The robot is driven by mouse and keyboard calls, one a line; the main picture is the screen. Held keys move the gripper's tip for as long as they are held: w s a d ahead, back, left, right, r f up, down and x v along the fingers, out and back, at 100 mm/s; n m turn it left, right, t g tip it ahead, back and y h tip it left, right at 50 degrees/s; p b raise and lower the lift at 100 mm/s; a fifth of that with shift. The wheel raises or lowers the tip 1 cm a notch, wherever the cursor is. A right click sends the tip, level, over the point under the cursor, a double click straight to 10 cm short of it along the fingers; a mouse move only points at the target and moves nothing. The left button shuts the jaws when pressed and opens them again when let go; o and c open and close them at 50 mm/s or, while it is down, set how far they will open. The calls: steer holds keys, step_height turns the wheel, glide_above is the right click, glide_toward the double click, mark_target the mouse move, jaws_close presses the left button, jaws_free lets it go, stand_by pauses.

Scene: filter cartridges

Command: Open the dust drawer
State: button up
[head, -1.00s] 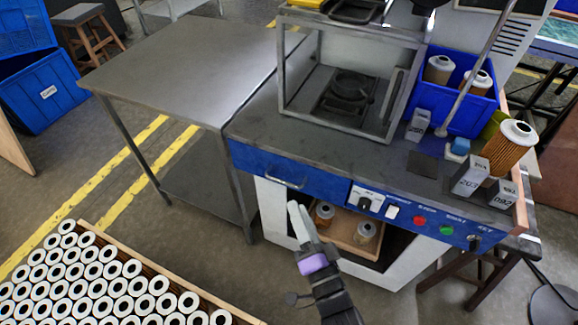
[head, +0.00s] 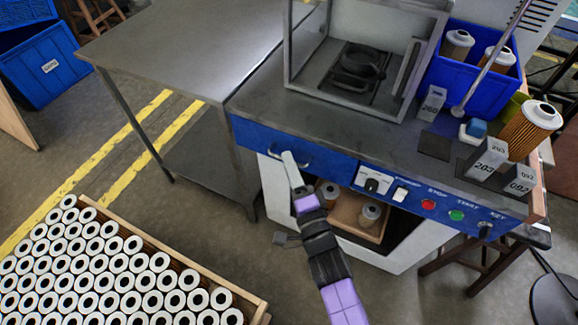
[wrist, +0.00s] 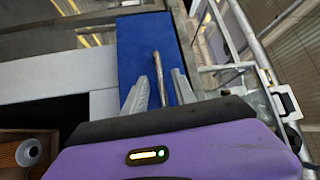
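The dust drawer (head: 328,166) is the blue front panel at the left of the bench, and it looks closed. It has a silver bar handle, clear in the wrist view (wrist: 157,72). My gripper (head: 289,157) is in front of the drawer in the head view and partly covers the handle. In the wrist view my gripper (wrist: 160,84) is open, with one grey finger on each side of the handle bar. Gaps show between the bar and both fingers. How far the tips are from the panel is hard to tell.
A control panel with a switch, red button (head: 428,204) and green button (head: 456,215) is right of the drawer. An open shelf below holds a wooden tray (head: 345,216) with filters. A crate of white-topped cartridges (head: 150,238) stands at lower left. A steel table (head: 180,50) adjoins the bench.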

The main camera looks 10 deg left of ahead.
steer(key=shift+w+a+r, duration=0.1)
steer(key=shift+w+a, duration=0.05)
steer(key=shift+w, duration=0.15)
jaws_close()
stand_by(1.3)
